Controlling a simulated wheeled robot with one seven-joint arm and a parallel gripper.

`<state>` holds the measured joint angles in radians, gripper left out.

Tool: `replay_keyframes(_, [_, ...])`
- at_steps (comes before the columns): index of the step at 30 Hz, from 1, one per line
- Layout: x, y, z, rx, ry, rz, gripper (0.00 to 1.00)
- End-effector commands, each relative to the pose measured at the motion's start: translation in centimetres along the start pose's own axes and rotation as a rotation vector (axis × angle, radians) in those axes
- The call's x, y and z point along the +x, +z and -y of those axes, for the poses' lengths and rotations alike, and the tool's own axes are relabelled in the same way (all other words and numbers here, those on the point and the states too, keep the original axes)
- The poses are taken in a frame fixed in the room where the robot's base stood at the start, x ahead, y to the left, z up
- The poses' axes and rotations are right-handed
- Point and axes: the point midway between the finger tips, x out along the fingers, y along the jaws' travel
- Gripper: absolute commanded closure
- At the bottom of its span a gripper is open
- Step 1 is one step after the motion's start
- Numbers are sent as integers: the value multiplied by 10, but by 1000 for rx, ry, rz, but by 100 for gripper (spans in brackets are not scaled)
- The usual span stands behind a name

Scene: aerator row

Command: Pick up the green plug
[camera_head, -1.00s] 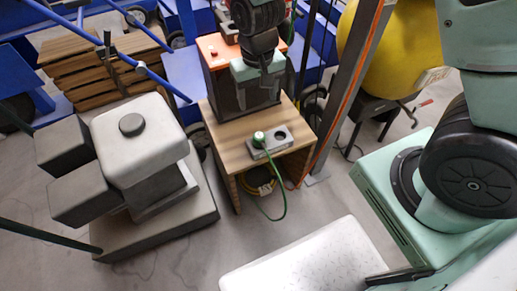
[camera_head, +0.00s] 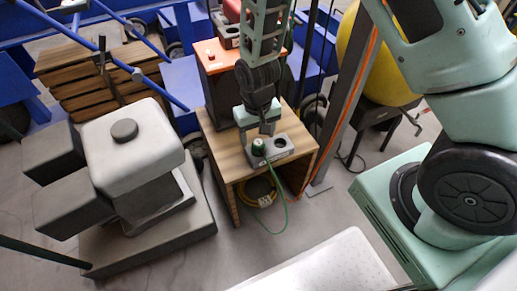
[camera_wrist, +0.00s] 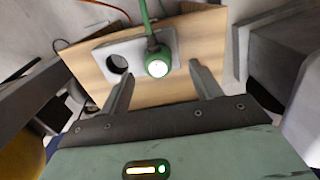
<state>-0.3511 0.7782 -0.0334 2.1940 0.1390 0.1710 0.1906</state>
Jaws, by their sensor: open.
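The green plug (camera_head: 258,147) stands in a grey socket plate (camera_head: 281,144) on a small wooden table. Its green cable runs off the table's front edge and hangs down. In the wrist view the plug (camera_wrist: 157,62) has a pale round end and lies ahead of the fingertips, between their lines. The plate (camera_wrist: 104,57) there shows an empty round hole beside the plug. My gripper (camera_head: 268,125) is just behind the plug in the head view. In the wrist view my gripper (camera_wrist: 161,78) is open and empty, with a finger on each side; no contact with the plug shows.
The wooden table (camera_head: 222,150) has an orange-topped dark box (camera_head: 208,80) at its back left. A grey post (camera_head: 345,105) with an orange stripe stands close on the right. A grey machine (camera_head: 130,150) stands at the left. A coiled yellow hose (camera_head: 257,192) lies under the table.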

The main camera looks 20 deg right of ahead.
Motion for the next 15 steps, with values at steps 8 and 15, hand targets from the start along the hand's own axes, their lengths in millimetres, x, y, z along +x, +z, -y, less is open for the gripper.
replay_keyframes(8, [42, -2, -4, -1, 1, 2, 36])
replay_keyframes(15, [46, -2, -4, 0, 0, -1, 36])
